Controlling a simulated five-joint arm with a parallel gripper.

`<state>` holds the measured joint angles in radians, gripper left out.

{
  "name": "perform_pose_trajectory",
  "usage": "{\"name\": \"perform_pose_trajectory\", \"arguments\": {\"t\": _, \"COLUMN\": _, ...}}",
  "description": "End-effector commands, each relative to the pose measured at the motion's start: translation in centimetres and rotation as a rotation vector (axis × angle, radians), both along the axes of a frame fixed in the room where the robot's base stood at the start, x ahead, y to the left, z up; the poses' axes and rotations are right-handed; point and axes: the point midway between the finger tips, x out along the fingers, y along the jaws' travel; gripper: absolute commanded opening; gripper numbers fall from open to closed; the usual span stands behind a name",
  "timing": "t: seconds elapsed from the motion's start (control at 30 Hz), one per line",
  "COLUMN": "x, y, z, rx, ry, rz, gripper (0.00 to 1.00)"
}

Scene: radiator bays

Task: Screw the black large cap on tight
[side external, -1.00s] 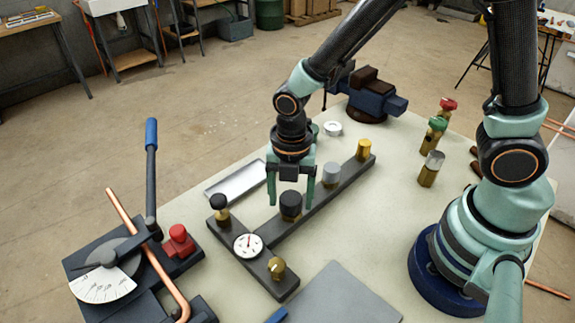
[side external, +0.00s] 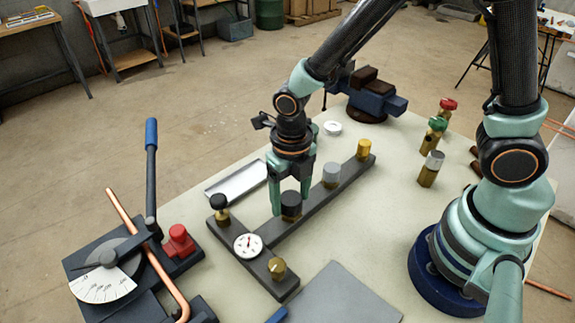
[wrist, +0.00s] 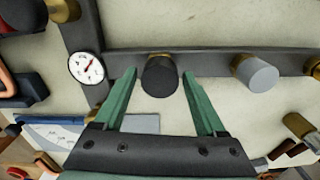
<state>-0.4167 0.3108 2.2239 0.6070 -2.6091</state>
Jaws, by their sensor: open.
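The black large cap (side external: 291,204) sits on a fitting on the dark grey manifold bar (side external: 325,189), between the gauge and a grey cap. In the wrist view the black cap (wrist: 160,76) shows with a bit of brass at its top edge. My gripper (side external: 291,209) is open, pointing down over the cap. In the wrist view its two green fingers (wrist: 160,72) stand on either side of the cap, with gaps between finger and cap. I cannot tell how tightly the cap is seated.
A grey cap (side external: 331,175) and a brass cap (side external: 364,149) sit farther along the bar. A white gauge (side external: 248,245), a small black knob (side external: 218,201) and a brass fitting (side external: 277,268) are on the cross bar. A shallow tray (side external: 237,180) lies behind. A pipe bender (side external: 110,275) stands left.

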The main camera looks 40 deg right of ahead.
Motion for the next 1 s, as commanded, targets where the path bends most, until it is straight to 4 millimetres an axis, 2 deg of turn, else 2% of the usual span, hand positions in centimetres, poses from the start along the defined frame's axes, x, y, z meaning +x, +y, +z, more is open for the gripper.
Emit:
{"name": "perform_pose_trajectory", "arguments": {"t": 0.03, "x": 0.0, "y": 0.0, "z": 0.0, "rx": 0.0, "ry": 0.0, "rz": -0.001, "gripper": 0.73}}
{"name": "perform_pose_trajectory", "arguments": {"t": 0.07, "x": 0.0, "y": 0.0, "z": 0.0, "rx": 0.0, "ry": 0.0, "rz": -0.001, "gripper": 0.65}}
{"name": "perform_pose_trajectory", "arguments": {"t": 0.1, "x": 0.0, "y": 0.0, "z": 0.0, "rx": 0.0, "ry": 0.0, "rz": -0.001, "gripper": 0.5}}
{"name": "perform_pose_trajectory", "arguments": {"t": 0.23, "x": 0.0, "y": 0.0, "z": 0.0, "rx": 0.0, "ry": 0.0, "rz": -0.002, "gripper": 0.0}}
{"name": "perform_pose_trajectory", "arguments": {"t": 0.37, "x": 0.0, "y": 0.0, "z": 0.0, "rx": 0.0, "ry": 0.0, "rz": -0.011, "gripper": 0.0}}
{"name": "perform_pose_trajectory", "arguments": {"t": 0.47, "x": 0.0, "y": 0.0, "z": 0.0, "rx": 0.0, "ry": 0.0, "rz": -0.08, "gripper": 0.0}}
{"name": "perform_pose_trajectory", "arguments": {"t": 1.0, "x": 0.0, "y": 0.0, "z": -0.05, "rx": 0.0, "ry": 0.0, "rz": -0.76, "gripper": 0.0}}
